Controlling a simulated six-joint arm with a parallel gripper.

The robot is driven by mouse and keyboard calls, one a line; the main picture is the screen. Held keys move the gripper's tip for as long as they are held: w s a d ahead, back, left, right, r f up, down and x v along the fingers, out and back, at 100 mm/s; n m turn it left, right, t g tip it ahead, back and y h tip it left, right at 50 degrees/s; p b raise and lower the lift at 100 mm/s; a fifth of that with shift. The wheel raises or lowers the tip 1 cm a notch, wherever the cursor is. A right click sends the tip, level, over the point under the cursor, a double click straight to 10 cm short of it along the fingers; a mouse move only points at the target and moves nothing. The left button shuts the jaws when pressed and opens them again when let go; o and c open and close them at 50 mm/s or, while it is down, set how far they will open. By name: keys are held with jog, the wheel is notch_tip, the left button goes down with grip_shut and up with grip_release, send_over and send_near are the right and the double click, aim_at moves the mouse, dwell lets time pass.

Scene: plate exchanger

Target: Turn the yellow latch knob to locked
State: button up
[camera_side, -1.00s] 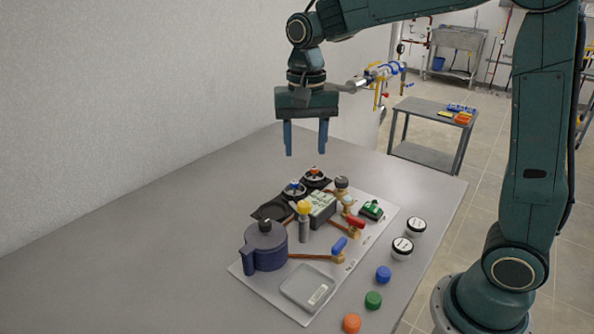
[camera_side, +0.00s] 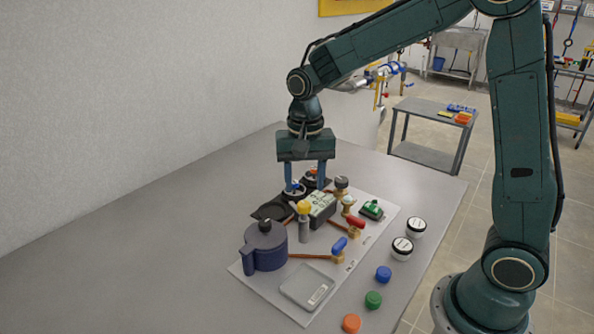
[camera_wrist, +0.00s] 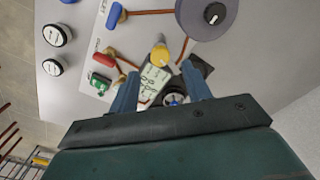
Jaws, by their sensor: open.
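The yellow knob (camera_side: 304,207) tops a short grey upright post on the white board (camera_side: 247,279). It also shows in the wrist view (camera_wrist: 160,54), just beyond the fingertips. My gripper (camera_side: 305,186) points down with its two blue fingers apart and nothing held. It is behind the yellow knob, low over the round fittings with blue and orange centres. In the wrist view my gripper (camera_wrist: 158,72) spans the side of the printed box (camera_wrist: 152,80), with the blue-centred fitting (camera_wrist: 173,99) lower between the fingers. Whether a finger touches anything is unclear.
A dark blue pot-like vessel (camera_side: 264,248) stands left of the knob. Red (camera_side: 355,221) and blue (camera_side: 339,245) valve handles sit to the right, with a green part (camera_side: 371,209) beyond. Round gauges (camera_side: 402,248) and coloured caps (camera_side: 383,273) line the right. The left table is clear.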

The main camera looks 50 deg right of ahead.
aim_at(304, 203)
jog(key=shift+f, duration=2.6)
jog(key=c, duration=1)
